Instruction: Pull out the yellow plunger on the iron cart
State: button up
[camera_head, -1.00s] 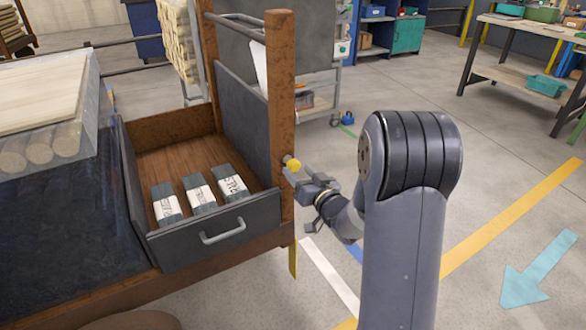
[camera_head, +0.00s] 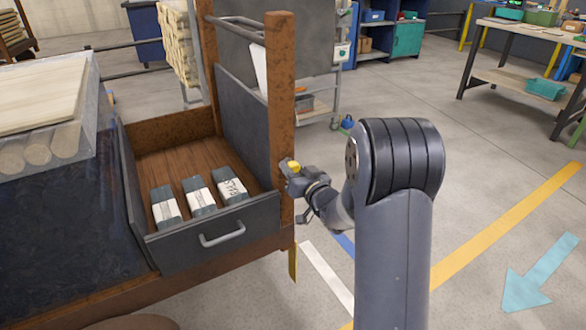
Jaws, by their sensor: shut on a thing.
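The yellow plunger (camera_head: 294,167) sticks out from the right side of the rusty brown corner post of the iron cart (camera_head: 281,110). My gripper (camera_head: 296,172) is at the post, with its fingers around the plunger's knob and shut on it. The fingertips are small here and partly hidden by the knob. My arm reaches in from the lower right.
An open drawer (camera_head: 222,240) on the cart, left of the post, holds several dark blocks with white labels. A clear box of wood (camera_head: 88,110) stands on the cart's top at left. Open floor lies to the right, with a workbench (camera_head: 520,75) at the far right.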

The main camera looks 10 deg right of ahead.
aim_at(296, 171)
grip_shut()
jog(key=shift+s, duration=0.1)
jog(key=v, duration=0.3)
jog(key=shift+b, duration=0.3)
jog(key=shift+f, duration=0.1)
jog(key=o, duration=0.6)
grip_release()
jog(key=shift+s+d, duration=0.1)
